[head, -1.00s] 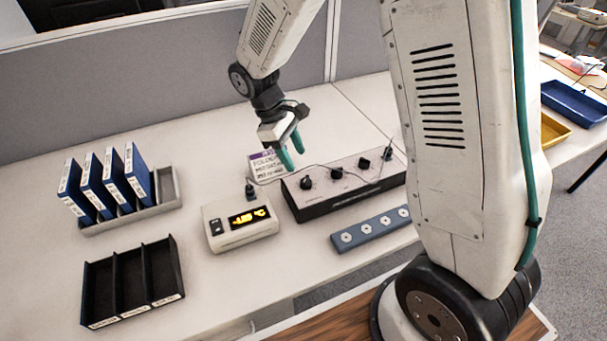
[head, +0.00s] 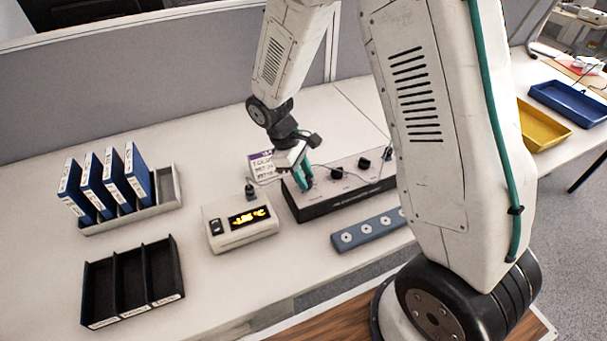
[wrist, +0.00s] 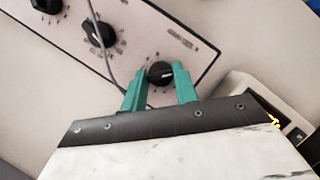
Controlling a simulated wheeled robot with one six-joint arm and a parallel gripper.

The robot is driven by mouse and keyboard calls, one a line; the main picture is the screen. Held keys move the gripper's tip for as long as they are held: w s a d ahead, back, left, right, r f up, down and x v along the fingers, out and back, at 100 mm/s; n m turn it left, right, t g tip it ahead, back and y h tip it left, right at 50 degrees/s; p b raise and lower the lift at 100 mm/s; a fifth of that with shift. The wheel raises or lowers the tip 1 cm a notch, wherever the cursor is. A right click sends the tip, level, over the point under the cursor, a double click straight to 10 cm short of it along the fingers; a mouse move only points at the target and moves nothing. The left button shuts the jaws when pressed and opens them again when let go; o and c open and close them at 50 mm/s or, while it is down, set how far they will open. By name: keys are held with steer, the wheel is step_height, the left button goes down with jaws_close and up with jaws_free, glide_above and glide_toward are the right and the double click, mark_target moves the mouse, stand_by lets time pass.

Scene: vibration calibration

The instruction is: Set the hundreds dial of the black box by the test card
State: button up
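The black box (head: 345,203) has a light top panel and a row of black dials, also in the wrist view (wrist: 200,62). The left-end dial (wrist: 160,72) has a white pointer line and lies between and slightly beyond my gripper's green fingertips (wrist: 160,76). My gripper (head: 304,186) is open over the box's left end, fingers pointing down; contact cannot be told. The middle dial (head: 337,172) and another dial (head: 364,163) show to the right. The dial labels are too small to read. The test card (head: 261,166), white with a purple top, stands behind the box, partly hidden.
A white meter (head: 244,236) with a lit yellow display stands left of the box. A thin cable (wrist: 108,60) crosses the box top near the dials. A blue strip with white sockets (head: 368,230) lies in front. Blue binders (head: 98,185) and a black tray (head: 132,285) are at left.

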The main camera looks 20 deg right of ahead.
steer(key=shift+m, duration=0.3)
steer(key=m+y, duration=0.1)
steer(key=m, duration=0.1)
steer(key=m+g+y, duration=0.1)
steer(key=m, duration=0.2)
steer(key=shift+w+d+m, duration=0.1)
steer(key=shift+d+m, duration=0.05)
steer(key=shift+m, duration=0.15)
steer(key=m+y, duration=0.2)
steer(key=m, duration=0.3)
steer(key=shift+d, duration=0.15)
steer(key=shift+m, duration=0.4)
steer(key=o, duration=1)
steer(key=shift+c, duration=0.2)
steer(key=v, duration=0.7)
steer(key=shift+w+d+r, duration=0.15)
steer(key=shift+w+r, duration=0.05)
steer(key=shift+r, duration=0.2)
